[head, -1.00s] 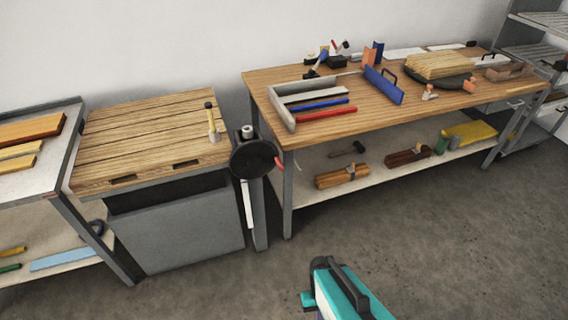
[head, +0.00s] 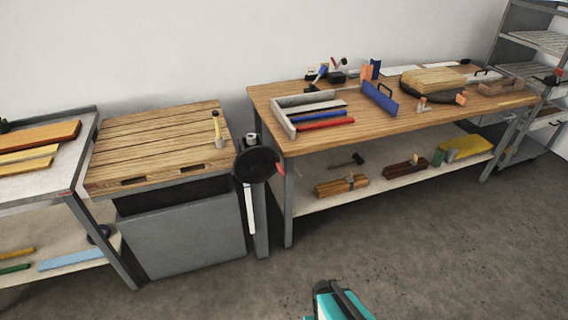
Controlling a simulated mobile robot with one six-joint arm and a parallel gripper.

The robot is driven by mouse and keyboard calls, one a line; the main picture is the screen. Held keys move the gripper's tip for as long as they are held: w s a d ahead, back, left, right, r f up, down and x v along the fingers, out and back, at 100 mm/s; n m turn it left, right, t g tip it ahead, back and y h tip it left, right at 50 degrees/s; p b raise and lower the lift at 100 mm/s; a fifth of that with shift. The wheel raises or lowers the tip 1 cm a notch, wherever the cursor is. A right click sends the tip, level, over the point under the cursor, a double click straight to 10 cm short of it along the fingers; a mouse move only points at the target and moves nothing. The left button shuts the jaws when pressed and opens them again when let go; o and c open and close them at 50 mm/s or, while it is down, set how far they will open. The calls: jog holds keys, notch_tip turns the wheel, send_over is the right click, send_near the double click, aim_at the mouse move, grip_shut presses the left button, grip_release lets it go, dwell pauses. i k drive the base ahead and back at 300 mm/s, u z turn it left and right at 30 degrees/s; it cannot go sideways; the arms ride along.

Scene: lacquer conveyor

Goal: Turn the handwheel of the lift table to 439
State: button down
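The lift table (head: 182,228) stands left of centre in the head view, with a slatted wooden top and a grey body. Its handwheel (head: 256,166) is a dark round disc at the table's right front corner, with a small red grip on its right side. A white strip (head: 250,212) hangs below the wheel; no number on it or near the wheel is legible.
A mallet-like tool (head: 218,130) stands on the lift table's top. A workbench (head: 430,112) with several tools is at the right, a grey side table (head: 75,165) at the left. The floor between is clear.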

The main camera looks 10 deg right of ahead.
aim_at(257, 164)
jog(key=z, duration=0.7)
jog(key=i, duration=0.75)
jog(key=u, duration=5.25)
jog(key=i, duration=0.15)
jog(key=z, duration=2.75)
